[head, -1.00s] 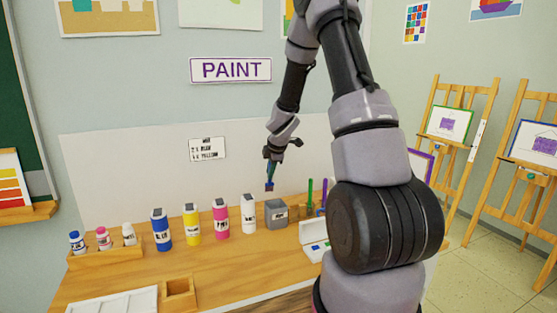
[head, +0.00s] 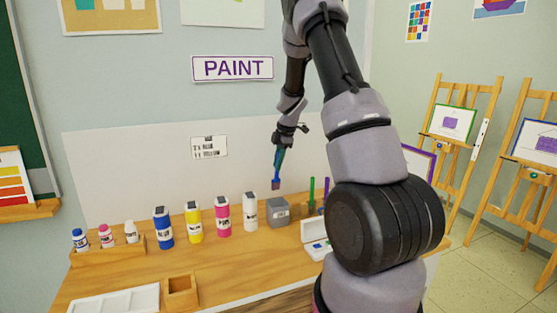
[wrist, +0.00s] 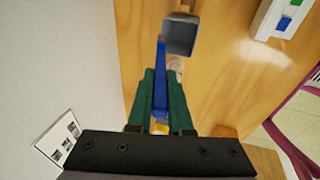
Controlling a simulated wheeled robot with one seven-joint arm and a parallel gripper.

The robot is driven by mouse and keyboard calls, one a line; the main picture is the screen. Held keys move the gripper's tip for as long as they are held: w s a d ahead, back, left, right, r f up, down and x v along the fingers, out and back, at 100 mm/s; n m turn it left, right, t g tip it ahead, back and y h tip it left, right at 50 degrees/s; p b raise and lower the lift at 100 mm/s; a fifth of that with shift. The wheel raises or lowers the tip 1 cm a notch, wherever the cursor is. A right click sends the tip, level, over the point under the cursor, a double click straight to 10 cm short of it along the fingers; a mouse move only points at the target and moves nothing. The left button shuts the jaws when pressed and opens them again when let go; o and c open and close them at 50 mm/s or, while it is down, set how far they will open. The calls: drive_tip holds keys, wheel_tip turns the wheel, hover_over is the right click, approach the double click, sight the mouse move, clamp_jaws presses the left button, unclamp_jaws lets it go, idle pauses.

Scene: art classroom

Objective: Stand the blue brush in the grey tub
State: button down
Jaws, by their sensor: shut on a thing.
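My gripper (head: 279,152) is shut on the blue brush (head: 276,183) and holds it in the air, nearly upright, with its lower end pointing down. The grey tub (head: 278,215) stands on the wooden table below the brush, with a clear gap between them in the head view. In the wrist view the brush (wrist: 161,75) runs out between the green fingers (wrist: 160,98), and its far end appears beside the left rim of the tub (wrist: 181,37). The tub's opening shows and looks empty there.
A white bottle (head: 250,212) stands just left of the tub. Right of it are a wooden holder (head: 297,211) and a green upright brush (head: 312,190). An open white box (head: 316,240) lies in front. The white wall panel (head: 150,170) is close behind.

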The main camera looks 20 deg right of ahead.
drive_tip(key=shift+d+x, duration=0.2)
drive_tip(key=shift+x, duration=1.55)
wheel_tip(320, 180, down, 7)
drive_tip(key=s, duration=0.1)
drive_tip(key=shift+s+f, duration=0.2)
drive_tip(key=shift+s, duration=0.1)
drive_tip(key=c, duration=0.8)
unclamp_jaws()
drive_tip(key=shift+o, duration=0.2)
drive_tip(key=v, duration=1)
drive_tip(key=shift+s+r, duration=0.15)
drive_tip(key=shift+r, duration=0.2)
